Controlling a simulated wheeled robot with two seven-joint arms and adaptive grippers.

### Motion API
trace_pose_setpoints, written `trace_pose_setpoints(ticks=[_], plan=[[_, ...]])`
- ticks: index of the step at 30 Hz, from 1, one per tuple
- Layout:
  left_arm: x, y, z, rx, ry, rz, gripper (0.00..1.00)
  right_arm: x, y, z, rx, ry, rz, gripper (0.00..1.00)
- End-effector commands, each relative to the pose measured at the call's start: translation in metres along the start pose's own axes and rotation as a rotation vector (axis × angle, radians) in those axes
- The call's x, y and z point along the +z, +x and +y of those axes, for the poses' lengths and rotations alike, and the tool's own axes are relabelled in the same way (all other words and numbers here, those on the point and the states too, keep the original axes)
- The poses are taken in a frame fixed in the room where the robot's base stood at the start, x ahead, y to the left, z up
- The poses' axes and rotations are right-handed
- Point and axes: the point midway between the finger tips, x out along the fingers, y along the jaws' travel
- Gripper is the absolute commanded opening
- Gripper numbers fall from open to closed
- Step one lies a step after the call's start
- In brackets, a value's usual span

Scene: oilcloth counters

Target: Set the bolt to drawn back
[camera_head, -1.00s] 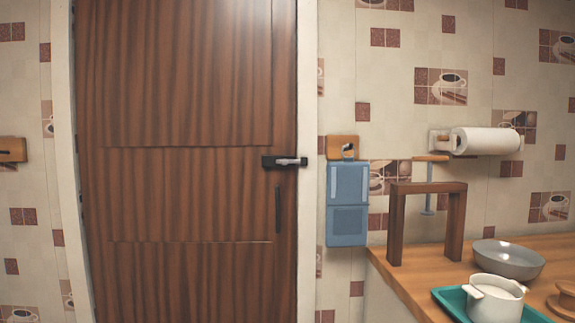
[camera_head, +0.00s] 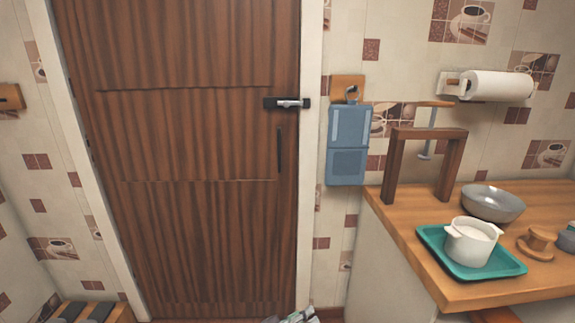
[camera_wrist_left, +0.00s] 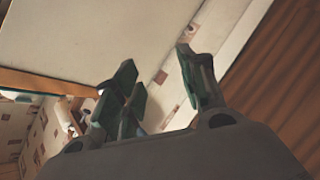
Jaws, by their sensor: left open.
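The bolt (camera_head: 288,103) is a silver bar on a dark mount at the right edge of the brown wooden door (camera_head: 190,150). The bar lies level and its right end reaches toward the pale door frame; whether it engages there is too small to tell. My left gripper (camera_wrist_left: 155,85) is open and empty in the left wrist view, its green-padded fingers apart. Greenish fingertips (camera_head: 292,317) show at the bottom edge of the head view, well below the bolt and touching nothing visible. My right gripper cannot be made out.
A dark vertical handle (camera_head: 279,150) sits below the bolt. A blue hanging holder (camera_head: 348,150) is on the wall right of the frame. The wooden counter (camera_head: 470,292) at right bears a wooden arch (camera_head: 428,134), grey bowl (camera_head: 492,203), teal tray (camera_head: 500,268) and white pot (camera_head: 472,240).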

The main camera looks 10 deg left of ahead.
Motion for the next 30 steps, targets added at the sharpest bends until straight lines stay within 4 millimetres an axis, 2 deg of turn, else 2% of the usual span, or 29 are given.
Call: trace_pose_setpoints(ticks=[1,6,13,21,30], plan=[[-0.022,0.004,0.019,0.038,-0.045,0.040,0.41,0.002,0.001,0.006,0.012,-0.004,-0.007,0.40],[-0.082,0.013,0.065,0.165,-0.215,0.161,0.41,0.018,0.014,0.024,0.048,-0.020,-0.027,0.40],[-0.165,0.015,0.124,0.348,-0.454,0.307,0.41,0.042,0.027,0.050,0.093,-0.043,-0.055,0.40],[-0.260,0.004,0.184,0.574,-0.744,0.444,0.41,0.072,0.035,0.080,0.139,-0.072,-0.087,0.40],[-0.360,-0.018,0.238,0.833,-1.076,0.559,0.41,0.107,0.034,0.114,0.183,-0.108,-0.124,0.40]])
